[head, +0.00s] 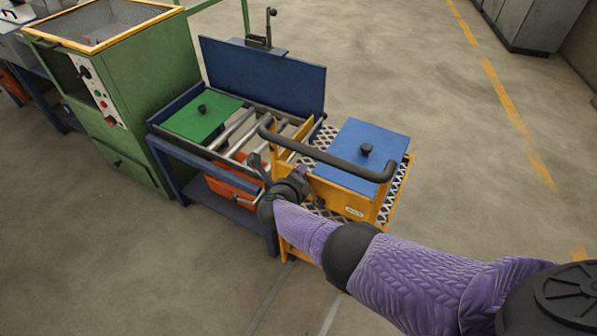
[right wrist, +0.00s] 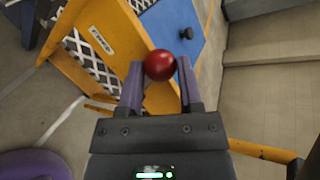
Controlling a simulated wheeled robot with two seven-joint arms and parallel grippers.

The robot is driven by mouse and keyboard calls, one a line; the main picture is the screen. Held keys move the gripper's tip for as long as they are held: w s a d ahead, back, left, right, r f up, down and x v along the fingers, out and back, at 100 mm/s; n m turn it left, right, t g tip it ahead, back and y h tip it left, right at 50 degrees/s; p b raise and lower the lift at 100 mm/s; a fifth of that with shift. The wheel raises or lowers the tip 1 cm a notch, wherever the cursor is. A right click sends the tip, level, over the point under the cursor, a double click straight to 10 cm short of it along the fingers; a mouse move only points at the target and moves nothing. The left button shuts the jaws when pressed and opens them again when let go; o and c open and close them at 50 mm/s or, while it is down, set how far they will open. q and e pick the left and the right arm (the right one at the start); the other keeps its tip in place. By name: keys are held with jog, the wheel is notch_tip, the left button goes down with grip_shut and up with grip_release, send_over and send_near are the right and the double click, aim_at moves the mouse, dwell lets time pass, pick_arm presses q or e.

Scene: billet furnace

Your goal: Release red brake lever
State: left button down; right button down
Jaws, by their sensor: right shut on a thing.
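The red ball knob of the brake lever (right wrist: 160,65) shows in the right wrist view, between the fingertips of my right gripper (right wrist: 160,82). The gripper is shut on it. The lever's shaft is hidden in that view. In the head view my right gripper (head: 292,182) is at the near side of the yellow cart (head: 345,196), below its black handle (head: 330,152); the red knob cannot be made out there. My left gripper is not in view.
The cart stands against a blue roller table (head: 215,160) with a green plate (head: 200,118). A green machine (head: 130,90) is at the left.

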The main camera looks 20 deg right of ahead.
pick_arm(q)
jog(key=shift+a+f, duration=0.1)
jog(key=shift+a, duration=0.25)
pick_arm(e)
jog(key=shift+w+a+f+n, duration=0.15)
jog(key=shift+w+n, duration=0.15)
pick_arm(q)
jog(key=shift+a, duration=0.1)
pick_arm(e)
jog(key=shift+c, duration=1.3)
grip_release()
pick_arm(q)
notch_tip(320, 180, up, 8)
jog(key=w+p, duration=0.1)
jog(key=p, duration=0.7)
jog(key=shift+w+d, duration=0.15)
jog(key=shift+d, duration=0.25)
pick_arm(e)
jog(key=v, duration=1)
jog(key=shift+w, duration=0.15)
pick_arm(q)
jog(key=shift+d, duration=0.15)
pick_arm(e)
jog(key=shift+a, duration=0.1)
